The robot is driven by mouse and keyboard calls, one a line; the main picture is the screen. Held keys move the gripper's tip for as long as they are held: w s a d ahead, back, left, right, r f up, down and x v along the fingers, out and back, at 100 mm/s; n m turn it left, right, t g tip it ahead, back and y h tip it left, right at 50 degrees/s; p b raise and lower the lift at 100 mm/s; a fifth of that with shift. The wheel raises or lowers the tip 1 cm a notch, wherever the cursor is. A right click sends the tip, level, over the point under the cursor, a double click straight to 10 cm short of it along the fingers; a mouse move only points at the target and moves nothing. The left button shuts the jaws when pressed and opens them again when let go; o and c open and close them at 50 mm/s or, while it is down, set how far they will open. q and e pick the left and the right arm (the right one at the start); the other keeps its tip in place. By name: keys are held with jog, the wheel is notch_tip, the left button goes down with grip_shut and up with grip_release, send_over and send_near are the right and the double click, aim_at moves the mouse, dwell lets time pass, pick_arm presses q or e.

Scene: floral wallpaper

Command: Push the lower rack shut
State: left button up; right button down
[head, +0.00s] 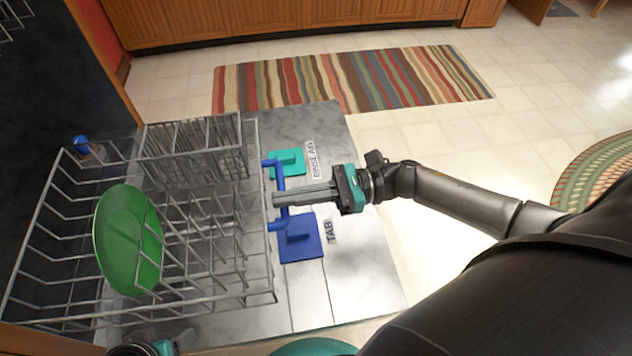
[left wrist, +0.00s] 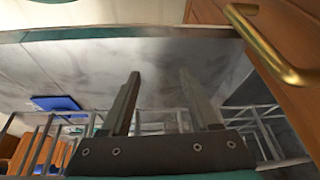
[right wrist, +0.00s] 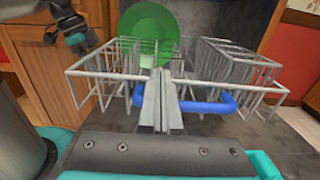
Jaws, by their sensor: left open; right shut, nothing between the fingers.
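The lower rack (head: 219,293) is a grey wire rack, pulled out over the open dishwasher door (head: 365,270). The rack also shows in the right wrist view (right wrist: 205,107), with the fingers in front of the handle. My left gripper (left wrist: 158,85) is open and empty, low beside the door, mostly cut off in the head view.
A teal rinse-aid cover (head: 287,163) and a blue tab cover (head: 300,240) sit on the door. A striped rug (head: 350,80) lies on the tiled floor beyond. A wooden panel with a brass handle (left wrist: 270,50) is close to my left gripper.

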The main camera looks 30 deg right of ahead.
aim_at(236, 205)
pick_arm(q)
notch_tip(236, 205, down, 3)
jog(key=shift+r+p, duration=0.15)
jog(key=shift+p, duration=0.35)
pick_arm(e)
jog(key=x, duration=0.6)
